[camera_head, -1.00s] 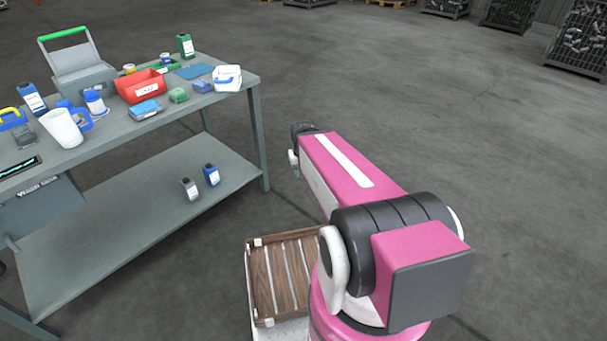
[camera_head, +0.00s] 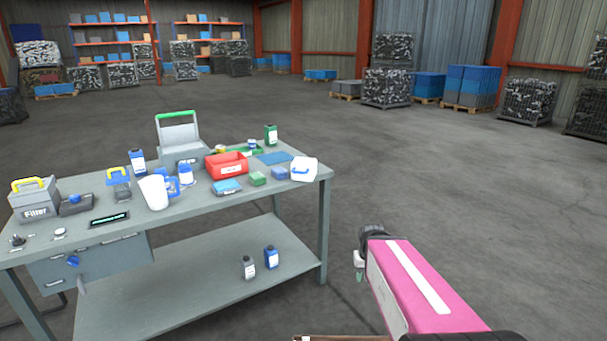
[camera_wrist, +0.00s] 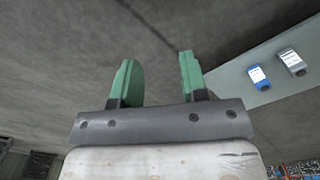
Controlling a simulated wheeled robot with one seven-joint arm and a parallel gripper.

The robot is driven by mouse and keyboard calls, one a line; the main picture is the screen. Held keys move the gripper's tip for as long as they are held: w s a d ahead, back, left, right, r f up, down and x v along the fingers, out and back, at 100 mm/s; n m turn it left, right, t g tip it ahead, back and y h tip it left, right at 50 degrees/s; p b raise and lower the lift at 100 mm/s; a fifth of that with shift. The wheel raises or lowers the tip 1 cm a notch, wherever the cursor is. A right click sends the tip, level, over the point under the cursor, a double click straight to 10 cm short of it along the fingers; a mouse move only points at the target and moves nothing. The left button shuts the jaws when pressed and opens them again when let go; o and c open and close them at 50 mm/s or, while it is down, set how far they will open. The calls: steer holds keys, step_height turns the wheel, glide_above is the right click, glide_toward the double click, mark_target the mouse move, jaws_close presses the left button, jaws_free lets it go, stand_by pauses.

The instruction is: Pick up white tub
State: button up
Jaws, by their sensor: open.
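The white tub (camera_head: 303,169), with a blue handle or band, sits at the right end of the grey workbench's top (camera_head: 235,205). It is upright, near the corner. My gripper shows in the wrist view (camera_wrist: 157,78) with two green fingers spread apart and nothing between them. In the head view my pink arm is right of the bench, with the gripper end mostly hidden. The gripper is apart from the tub, and the tub is not in the wrist view.
Two bottles stand on the lower shelf (camera_head: 190,290). Floor right of the bench is clear.

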steer(key=shift+o, duration=0.5)
steer(key=m+t+y, duration=0.9)
steer(key=t+y, duration=0.3)
steer(key=t, duration=0.3)
glide_toward(295, 172)
steer(key=x, duration=1)
steer(key=shift+w+f, duration=0.2)
steer(key=shift+w, duration=0.2)
jaws_close()
